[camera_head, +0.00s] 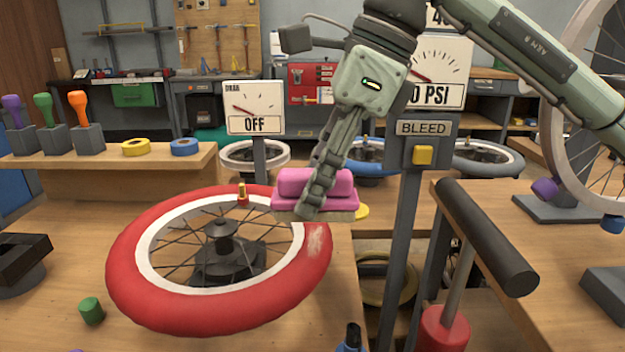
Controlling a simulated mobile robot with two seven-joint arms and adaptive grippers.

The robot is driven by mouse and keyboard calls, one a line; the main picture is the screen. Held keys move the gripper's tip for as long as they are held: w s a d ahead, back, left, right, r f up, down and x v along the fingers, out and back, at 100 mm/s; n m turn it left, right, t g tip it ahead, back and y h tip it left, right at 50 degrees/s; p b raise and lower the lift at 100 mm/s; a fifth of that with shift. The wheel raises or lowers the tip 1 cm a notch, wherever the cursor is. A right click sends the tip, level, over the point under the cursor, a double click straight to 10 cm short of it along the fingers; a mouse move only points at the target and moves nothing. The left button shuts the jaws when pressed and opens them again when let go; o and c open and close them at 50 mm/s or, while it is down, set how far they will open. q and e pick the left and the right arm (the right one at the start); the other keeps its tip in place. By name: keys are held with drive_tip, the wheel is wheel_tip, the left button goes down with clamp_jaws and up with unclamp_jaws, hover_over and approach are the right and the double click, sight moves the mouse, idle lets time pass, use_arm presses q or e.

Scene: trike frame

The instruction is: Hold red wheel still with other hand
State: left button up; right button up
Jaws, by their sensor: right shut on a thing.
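The red wheel (130,262) lies flat on the wooden bench, with a white rim, dark spokes and a dark hub mount (222,262) under its middle. A pale scuffed patch (316,240) shows on the right side of its tyre. My right gripper (308,208) is shut on a pink block-shaped brush (316,184) with a tan underside. It holds the brush above the back right of the wheel; I cannot tell whether the brush touches the tyre. The fingers hide part of the brush. My left gripper is not in view.
A red-and-yellow valve cap (242,196) stands at the wheel's back edge. A green cap (91,311) lies at front left. A gauge post with a BLEED button (423,155) and a black-handled pump (485,235) stand right of the wheel. Colored-handled tools (82,125) stand on the back left shelf.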

drive_tip(key=w, duration=0.3)
drive_tip(key=w+p, duration=0.1)
drive_tip(key=shift+w+d+f, duration=0.15)
drive_tip(key=shift+w+f, duration=0.05)
drive_tip(key=shift+f, duration=0.25)
use_arm(q)
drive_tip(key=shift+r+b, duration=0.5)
drive_tip(key=shift+b, duration=0.4)
use_arm(e)
drive_tip(key=shift+s+a+r, duration=0.1)
drive_tip(key=shift+s+r, duration=0.1)
drive_tip(key=shift+s, duration=0.9)
drive_tip(key=shift+s+a+r, duration=0.1)
drive_tip(key=shift+s+r, duration=0.1)
drive_tip(key=shift+s, duration=0.9)
drive_tip(key=shift+s+a+r, duration=0.1)
drive_tip(key=shift+s+r, duration=0.1)
drive_tip(key=shift+s, duration=0.9)
drive_tip(key=shift+d, duration=0.1)
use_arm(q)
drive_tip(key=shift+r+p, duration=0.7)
use_arm(e)
drive_tip(key=d+r, duration=0.2)
drive_tip(key=d, duration=0.5)
drive_tip(key=d+r, duration=0.3)
drive_tip(key=d, duration=0.5)
